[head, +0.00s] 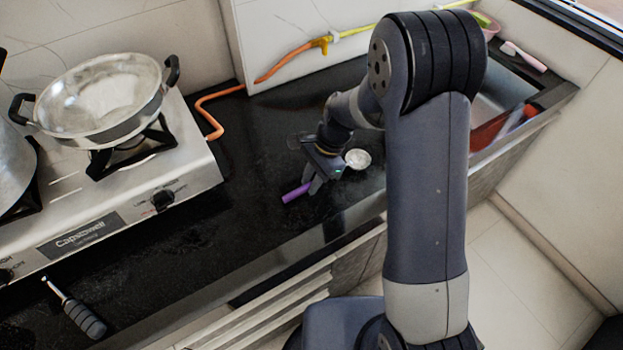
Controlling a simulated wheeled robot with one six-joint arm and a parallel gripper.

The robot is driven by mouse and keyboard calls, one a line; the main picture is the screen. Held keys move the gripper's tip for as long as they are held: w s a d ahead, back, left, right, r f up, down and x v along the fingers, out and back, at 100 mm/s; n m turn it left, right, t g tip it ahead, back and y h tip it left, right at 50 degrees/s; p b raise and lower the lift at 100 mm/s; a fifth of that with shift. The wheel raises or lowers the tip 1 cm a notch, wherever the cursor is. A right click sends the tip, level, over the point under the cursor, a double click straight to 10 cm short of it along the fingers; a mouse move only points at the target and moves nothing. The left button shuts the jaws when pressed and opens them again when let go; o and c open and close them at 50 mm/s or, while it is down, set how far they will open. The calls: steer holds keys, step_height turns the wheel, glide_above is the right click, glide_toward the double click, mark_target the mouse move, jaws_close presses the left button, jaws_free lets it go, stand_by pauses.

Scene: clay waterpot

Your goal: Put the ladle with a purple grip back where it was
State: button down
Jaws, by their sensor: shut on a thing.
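The ladle has a purple grip (296,193) and a small round silvery bowl (358,159). It is low over the black counter, right of the stove. My gripper (318,181) is shut on the ladle between its grip and its bowl, pointing down. My gripper covers the middle of the ladle. I cannot tell whether the ladle touches the counter.
A gas stove (190,171) with a two-handled wok (104,97) stands at the left. An orange hose (207,115) runs behind. A dark-handled utensil (84,318) lies at the front left. A sink (500,98) is at the right. The counter between stove and gripper is clear.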

steer(key=shift+f, duration=0.15)
steer(key=c, duration=1.3)
jaws_free()
steer(key=shift+o, duration=0.2)
steer(key=v, duration=1.2)
